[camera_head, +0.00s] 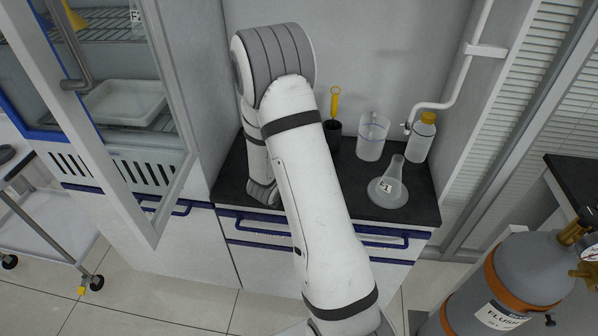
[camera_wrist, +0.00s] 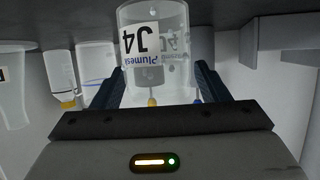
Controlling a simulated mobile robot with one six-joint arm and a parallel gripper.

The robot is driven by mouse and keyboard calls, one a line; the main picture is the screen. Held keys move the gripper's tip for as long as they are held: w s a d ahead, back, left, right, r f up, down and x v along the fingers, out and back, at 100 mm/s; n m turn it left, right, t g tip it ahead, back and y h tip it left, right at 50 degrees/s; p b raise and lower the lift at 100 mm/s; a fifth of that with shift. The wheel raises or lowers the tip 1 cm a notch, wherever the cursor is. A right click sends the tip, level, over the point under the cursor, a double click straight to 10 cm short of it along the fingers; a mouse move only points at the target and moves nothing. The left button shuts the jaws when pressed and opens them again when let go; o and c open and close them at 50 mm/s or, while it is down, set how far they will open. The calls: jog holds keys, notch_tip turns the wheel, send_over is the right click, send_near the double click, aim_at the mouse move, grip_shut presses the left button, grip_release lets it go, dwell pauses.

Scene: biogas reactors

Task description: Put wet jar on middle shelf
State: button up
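A clear jar (camera_wrist: 172,28) with a white label reading "J4" appears upside down between the fingers of my gripper (camera_wrist: 157,85) in the wrist view. Small spots show on its wall. The fingers lie along both sides of the jar, close to its edges; whether they press on it is unclear. The dark worktop is close to its base; contact is unclear. In the head view my arm hides the jar and gripper. The cabinet at left has a wire shelf (camera_head: 100,25) near the top and a lower one (camera_head: 162,122) bearing a white tray (camera_head: 128,101); which is the middle shelf is unclear.
The cabinet's framed door (camera_head: 172,205) stands open. On the black counter (camera_head: 345,190) are a flask (camera_head: 391,181), a beaker (camera_head: 372,136), a yellow-capped bottle (camera_head: 421,140) and a dark cup (camera_head: 332,134) with a yellow tool. A gas cylinder (camera_head: 520,270) stands at right, a cart (camera_head: 50,225) at left.

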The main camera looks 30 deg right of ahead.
jog(key=c, duration=1)
jog(key=shift+r, duration=0.1)
